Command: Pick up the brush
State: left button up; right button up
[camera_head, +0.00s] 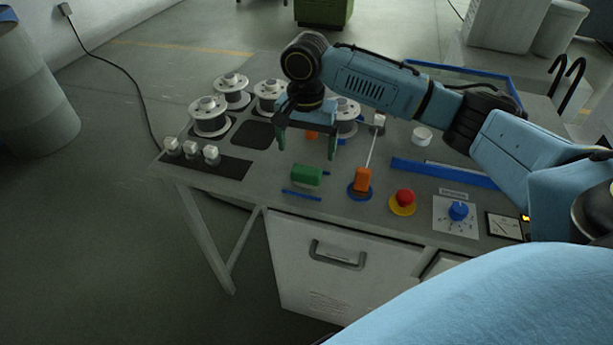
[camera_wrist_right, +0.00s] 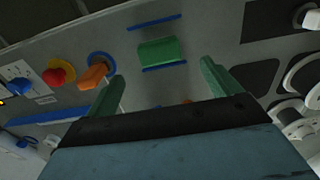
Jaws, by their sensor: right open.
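A green block (camera_head: 307,175), which looks like the brush, lies on the grey bench top between two thin blue strips (camera_head: 302,195). It also shows in the right wrist view (camera_wrist_right: 160,51), ahead of the fingertips. My right gripper (camera_head: 307,150) is open and empty, its green fingers pointing down above the bench, a little behind the block in the head view. The fingers are spread apart in the wrist view (camera_wrist_right: 163,80) and appear clear of the block. My left gripper is not in view.
An orange lever (camera_head: 362,180) on a blue base stands right of the block, beside a red button (camera_head: 404,196) and a blue knob (camera_head: 458,211). Several spools (camera_head: 210,117) stand at the back left. Small white pieces (camera_head: 211,153) sit on a dark strip at the left edge.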

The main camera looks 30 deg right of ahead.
aim_at(306, 170)
notch_tip(306, 170, down, 9)
jog(key=shift+s+b, duration=0.1)
jog(key=shift+b, duration=0.25)
jog(key=shift+c, duration=0.4)
jog(key=c, duration=1)
